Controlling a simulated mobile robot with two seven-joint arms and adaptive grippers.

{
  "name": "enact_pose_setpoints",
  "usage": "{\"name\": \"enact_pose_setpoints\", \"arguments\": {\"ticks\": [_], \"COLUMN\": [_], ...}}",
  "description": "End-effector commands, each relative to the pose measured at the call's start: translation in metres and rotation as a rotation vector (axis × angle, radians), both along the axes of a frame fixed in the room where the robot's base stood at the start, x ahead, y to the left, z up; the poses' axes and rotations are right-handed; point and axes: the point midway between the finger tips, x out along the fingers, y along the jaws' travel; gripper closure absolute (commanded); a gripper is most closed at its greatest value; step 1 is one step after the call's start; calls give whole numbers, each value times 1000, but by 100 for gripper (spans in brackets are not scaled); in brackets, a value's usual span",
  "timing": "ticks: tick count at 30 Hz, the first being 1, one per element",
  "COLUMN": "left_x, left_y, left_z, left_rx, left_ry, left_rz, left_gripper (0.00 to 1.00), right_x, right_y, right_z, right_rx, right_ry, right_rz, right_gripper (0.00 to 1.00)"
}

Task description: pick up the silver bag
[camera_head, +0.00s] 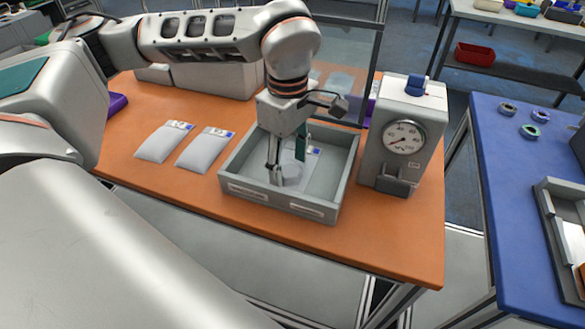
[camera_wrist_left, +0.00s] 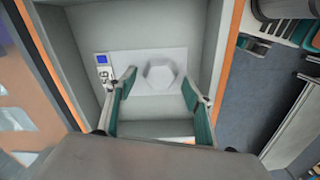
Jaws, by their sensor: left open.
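A silver-white bag (camera_head: 291,176) with a blue-and-white label lies flat in the grey tray (camera_head: 237,160). In the left wrist view the bag (camera_wrist_left: 164,75) has a raised, roughly hexagonal middle, with its label at the left end. My left gripper (camera_head: 287,163) points down into the tray over the bag. In the left wrist view the fingers of this gripper (camera_wrist_left: 160,84) are spread apart, towards either side of the raised middle. Nothing is clamped between them. I cannot tell whether the fingertips touch the bag. My right gripper is not in view.
Two similar labelled bags (camera_head: 160,143) (camera_head: 203,152) lie on the orange table (camera_head: 390,245) left of the tray. A grey machine with a round dial (camera_head: 404,137) stands close to the tray's right. The tray walls surround the fingers. A blue table (camera_head: 520,220) stands farther right.

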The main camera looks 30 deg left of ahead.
Motion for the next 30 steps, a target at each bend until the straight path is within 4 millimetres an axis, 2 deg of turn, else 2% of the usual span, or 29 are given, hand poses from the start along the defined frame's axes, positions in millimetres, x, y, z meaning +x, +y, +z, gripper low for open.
{"name": "enact_pose_setpoints", "arguments": {"ticks": [3, 11, 15, 16, 19, 20, 30], "left_x": [-1, 0, 0, 0, 0, 0, 0], "left_y": [0, 0, 0, 0, 0, 0, 0], "left_z": [-10, -11, -11, -11, -11, -11, -4], "left_rx": [0, 0, 0, 0, 0, 0, 0], "left_ry": [2, 0, 0, 0, 0, 0, -2], "left_rz": [1, 1, 1, 1, 1, 1, 1], "left_gripper": [48, 48, 85, 91, 91, 95, 95], "right_x": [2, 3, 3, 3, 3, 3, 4], "right_y": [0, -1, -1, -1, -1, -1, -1], "right_z": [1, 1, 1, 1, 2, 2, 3], "right_rx": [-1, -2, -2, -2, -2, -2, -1], "right_ry": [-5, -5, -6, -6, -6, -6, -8], "right_rz": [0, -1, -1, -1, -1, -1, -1], "right_gripper": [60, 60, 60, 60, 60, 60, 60]}}
